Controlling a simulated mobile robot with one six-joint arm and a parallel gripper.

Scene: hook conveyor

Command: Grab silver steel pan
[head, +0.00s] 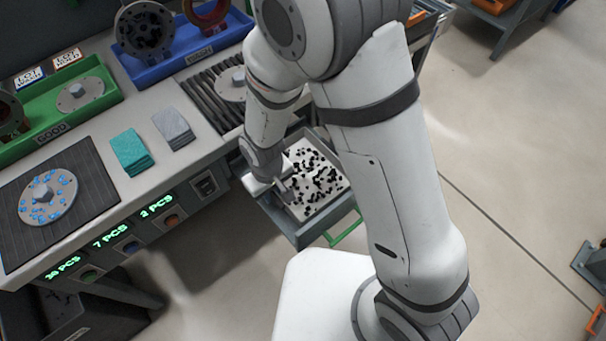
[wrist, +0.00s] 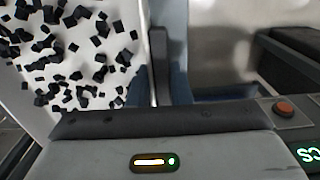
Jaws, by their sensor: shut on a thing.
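The silver steel pan (head: 308,208) appears as a pale, flat-bottomed tray strewn with many small black pieces. It sits within a grey-walled drawer or bin (head: 318,233) beside the workbench. My gripper (head: 284,190) reaches down at the pan's left side and is shut on its edge. In the wrist view, the pale pan (wrist: 135,45) with black pieces fills the upper left. My gripper (wrist: 160,88) shows there with dark finger parts on both sides of an upright grey wall. The exact contact is partly hidden by the gripper body.
The workbench at left holds a green tray (head: 110,95), a blue tray (head: 210,55), teal cards (head: 131,152), grey cards (head: 173,128) and a dark mat (head: 95,185) with a round part. A green handle (head: 345,233) is at the drawer's front. Open floor lies to the right.

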